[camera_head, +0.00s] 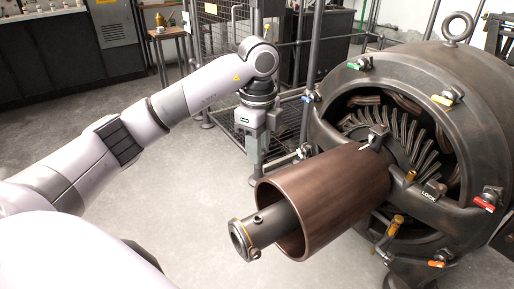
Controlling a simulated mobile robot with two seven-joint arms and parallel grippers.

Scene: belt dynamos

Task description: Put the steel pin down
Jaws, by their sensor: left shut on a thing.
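My left arm reaches in from the left, and my left gripper (253,178) points down beside the left side of the big dynamo (400,70). It is shut on the steel pin, of which little can be told apart from the grey fingers at this size. My right gripper is not in view.
A dark shaft with a ringed end (245,240) sticks out of the cylinder toward the front. Colored-handled clamps, one a red handle (483,204), ring the dynamo housing. A wire-mesh cage (222,40) and a small wooden stool (170,34) stand behind. The grey floor (190,190) is clear at left.

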